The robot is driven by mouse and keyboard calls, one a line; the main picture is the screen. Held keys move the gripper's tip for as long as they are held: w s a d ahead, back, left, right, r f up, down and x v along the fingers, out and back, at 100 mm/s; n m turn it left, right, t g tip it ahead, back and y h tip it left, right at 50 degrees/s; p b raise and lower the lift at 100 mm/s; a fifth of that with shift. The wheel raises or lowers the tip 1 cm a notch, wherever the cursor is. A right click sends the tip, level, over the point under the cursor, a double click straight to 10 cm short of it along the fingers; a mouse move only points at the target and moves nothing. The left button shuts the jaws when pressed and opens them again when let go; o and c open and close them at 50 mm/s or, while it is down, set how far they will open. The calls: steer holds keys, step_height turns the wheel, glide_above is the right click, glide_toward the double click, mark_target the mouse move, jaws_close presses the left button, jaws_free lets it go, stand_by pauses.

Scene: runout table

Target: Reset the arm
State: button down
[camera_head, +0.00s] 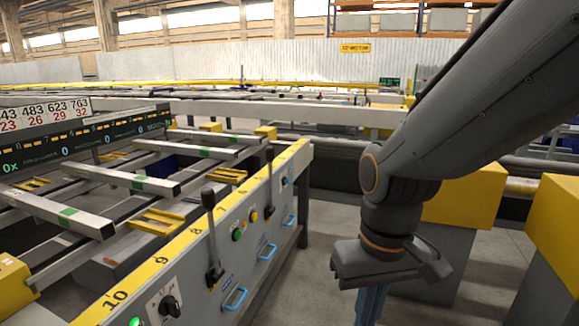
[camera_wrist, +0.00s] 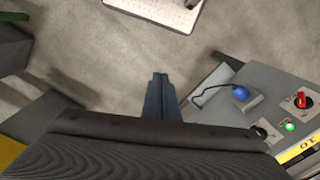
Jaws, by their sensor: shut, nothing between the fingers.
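My arm comes down from the upper right in the head view and ends in my gripper (camera_head: 369,306), whose blue-grey fingers run out of the bottom edge of the picture. In the wrist view my gripper (camera_wrist: 160,78) points away over the bare grey floor. Its fingers are together with nothing between them. The gripper hangs to the right of the runout table's control panel (camera_head: 203,262), apart from it. The fingers touch nothing that I can see.
A lever (camera_head: 211,235), knob (camera_head: 169,305) and blue handles (camera_head: 235,298) stick out of the panel. Yellow-topped blocks (camera_head: 468,196) stand behind my arm. The wrist view shows a blue device (camera_wrist: 240,93) on a grey console (camera_wrist: 262,80) at right. Open floor lies between.

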steer(key=d+r+m+p, duration=0.2)
steer(key=d+r+p, duration=0.5)
steer(key=p, duration=0.5)
steer(key=shift+s+d+r+p, duration=0.15)
steer(key=shift+s+p, duration=0.1)
steer(key=shift+p, duration=0.15)
stand_by(4.2)
